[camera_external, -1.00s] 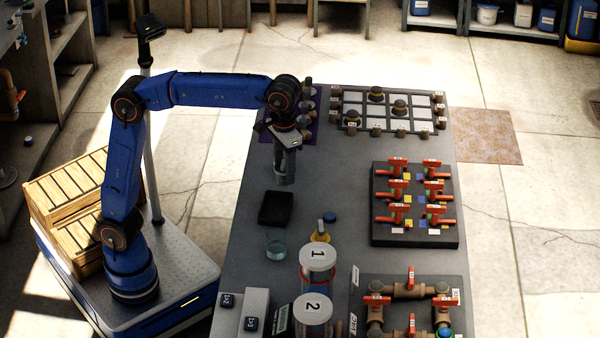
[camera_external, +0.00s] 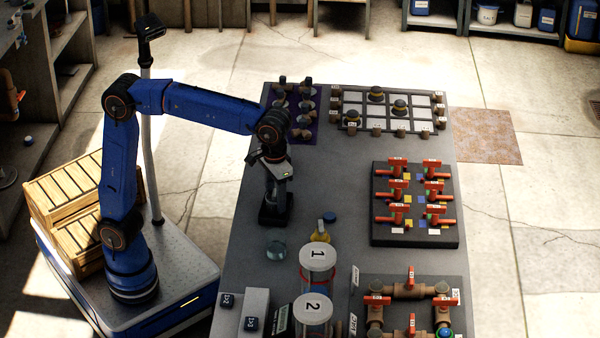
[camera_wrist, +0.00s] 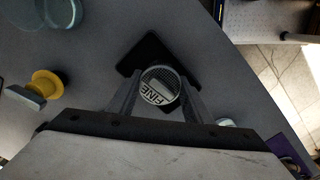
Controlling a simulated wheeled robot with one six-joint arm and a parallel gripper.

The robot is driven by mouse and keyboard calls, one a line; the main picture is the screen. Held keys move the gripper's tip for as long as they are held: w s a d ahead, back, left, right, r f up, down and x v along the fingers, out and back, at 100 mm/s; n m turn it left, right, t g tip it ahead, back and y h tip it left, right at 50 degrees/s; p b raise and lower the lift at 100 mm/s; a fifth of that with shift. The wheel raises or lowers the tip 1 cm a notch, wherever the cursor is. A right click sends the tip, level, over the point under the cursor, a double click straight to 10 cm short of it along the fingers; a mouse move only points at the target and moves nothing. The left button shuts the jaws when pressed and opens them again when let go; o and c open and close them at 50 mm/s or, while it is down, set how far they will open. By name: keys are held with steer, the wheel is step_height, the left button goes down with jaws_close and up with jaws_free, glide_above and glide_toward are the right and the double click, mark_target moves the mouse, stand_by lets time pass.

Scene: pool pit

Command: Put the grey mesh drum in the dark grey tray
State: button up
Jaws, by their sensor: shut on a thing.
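The grey mesh drum (camera_wrist: 160,86), with a "FINE" label on its top, is between the fingers of my gripper (camera_wrist: 155,95) in the wrist view. The gripper is shut on it. The dark grey tray (camera_wrist: 188,52) shows behind the drum in the wrist view. In the external view my gripper (camera_external: 277,206) is over the tray (camera_external: 264,218), and the arm's end hides most of the tray. The drum is hard to make out there. I cannot tell whether the drum touches the tray floor.
A clear glass dish (camera_external: 276,249) and a yellow object (camera_external: 321,233) stand near the tray. Numbered jars (camera_external: 318,258) are closer to the front. A purple rack (camera_external: 301,130) with several knobs is at the back. A valve board (camera_external: 415,230) stands to the right.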

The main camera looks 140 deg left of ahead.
mark_target(275, 192)
steer(key=shift+f, duration=0.35)
steer(key=shift+f, duration=0.1)
steer(key=o, duration=0.8)
step_height(275, 192, up, 11)
steer(key=shift+r, duration=0.6)
